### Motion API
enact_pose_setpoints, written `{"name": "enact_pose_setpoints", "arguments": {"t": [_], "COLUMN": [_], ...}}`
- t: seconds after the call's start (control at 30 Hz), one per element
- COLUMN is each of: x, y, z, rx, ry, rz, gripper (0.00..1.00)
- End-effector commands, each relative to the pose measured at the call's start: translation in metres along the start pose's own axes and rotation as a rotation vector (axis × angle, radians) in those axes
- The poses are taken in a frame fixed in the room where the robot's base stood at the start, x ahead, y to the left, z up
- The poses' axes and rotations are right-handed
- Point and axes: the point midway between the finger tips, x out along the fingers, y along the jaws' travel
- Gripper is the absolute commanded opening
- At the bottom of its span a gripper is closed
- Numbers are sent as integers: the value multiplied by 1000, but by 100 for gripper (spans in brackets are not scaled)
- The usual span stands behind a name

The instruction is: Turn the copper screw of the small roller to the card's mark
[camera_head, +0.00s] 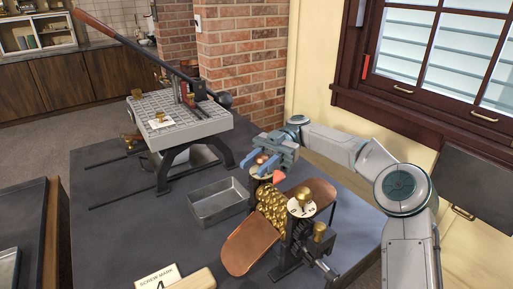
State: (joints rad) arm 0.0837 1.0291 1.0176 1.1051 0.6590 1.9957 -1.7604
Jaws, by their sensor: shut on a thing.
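The small drop roller stands on the dark table, with brass embossed rolls (272,204) between two copper-coloured trays (245,247). My gripper (266,161) comes down from the back right with its blue fingers shut on the copper screw (262,159) at the roller's far end. The fingers hide much of the screw and its dial. A red pointer (279,177) shows beside them. A brass screw (303,194) rises above a pale dial (301,208) at the near end. The card (158,279) in front reads "SCREW MARK" with a large 4, partly cut off by the frame.
An empty metal tray (219,204) lies left of the roller. A larger press with a gridded bed (182,117) and a long lever (124,40) stands behind it. A crank (325,269) sticks out at the roller's near right. The table's left middle is clear.

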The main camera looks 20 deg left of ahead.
Motion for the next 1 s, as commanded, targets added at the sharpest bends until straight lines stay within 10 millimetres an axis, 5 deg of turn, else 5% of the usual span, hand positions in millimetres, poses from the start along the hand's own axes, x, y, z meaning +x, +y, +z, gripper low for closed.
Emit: {"name": "enact_pose_setpoints", "arguments": {"t": [0.87, 0.9, 1.0], "x": [1, 1, 1], "y": [-1, -1, -1], "z": [0, 0, 0], "rx": [0, 0, 1], "ry": [1, 1, 1], "rz": [-86, -86, -85], "gripper": [9, 35, 53]}}
